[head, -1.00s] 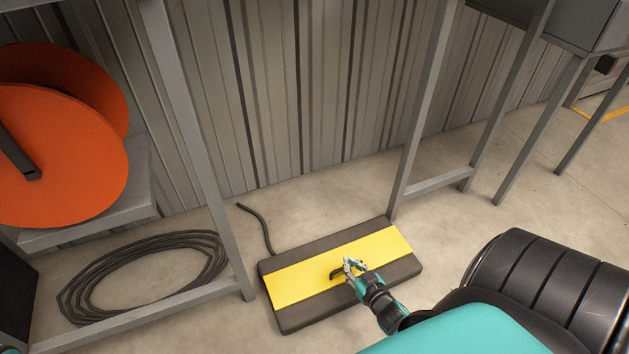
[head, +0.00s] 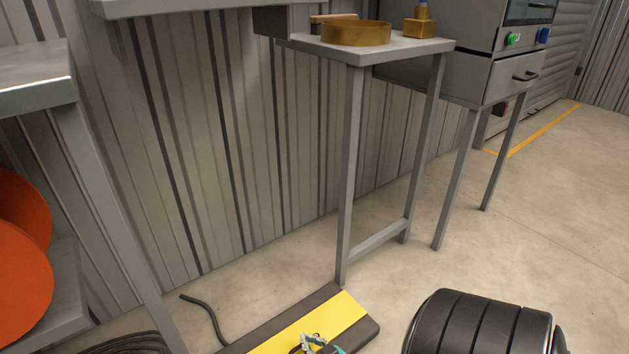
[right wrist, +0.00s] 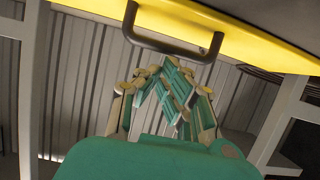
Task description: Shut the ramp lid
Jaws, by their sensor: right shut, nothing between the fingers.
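The ramp lid is a yellow panel (head: 342,308) in a dark cable ramp (head: 366,334) on the floor. It looks flat in the ramp in the head view, where the lower part is cut off. In the right wrist view the yellow lid (right wrist: 262,40) crosses the top, with its black bar handle (right wrist: 170,46). My right gripper (head: 312,343) is over the lid at the bottom edge of the head view. In the right wrist view the fingers (right wrist: 165,72) are shut and empty, close to the handle; contact is unclear. My left gripper is not in view.
A grey table (head: 385,46) stands behind the ramp, its legs near the ramp's far edge. A cable (head: 206,315) runs beside the ramp's left end. Orange discs (head: 20,280) are at far left. Open floor (head: 520,250) lies to the right.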

